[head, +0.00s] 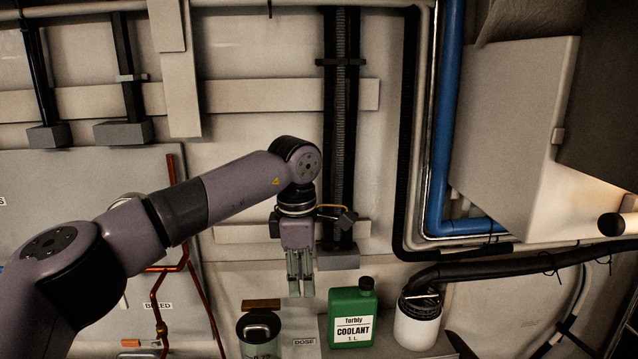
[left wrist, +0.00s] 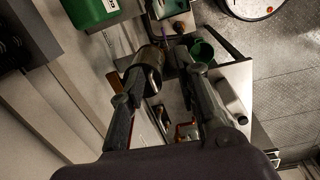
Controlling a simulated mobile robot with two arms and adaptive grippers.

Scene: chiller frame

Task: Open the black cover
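A round pot with a black cover (head: 258,324) stands at the bottom of the head view, beside a plate marked DOSE. The cover appears to be on the pot, with a raised handle-like part on top. In the left wrist view a dark cylinder (left wrist: 149,66), apparently this pot, is beside the left fingertip and partly hidden by it. My left gripper (head: 301,288) points down, above and right of the pot, apparently apart from it. Its fingers (left wrist: 160,75) are spread, with nothing seen held between them. My right gripper is not seen.
A green coolant bottle (head: 352,316) stands right of the pot, with a white container (head: 417,322) and black hose farther right. A small brown plate (head: 261,303) is behind the pot. Copper pipes (head: 158,310) run at left. A green cup (left wrist: 203,50) shows in the wrist view.

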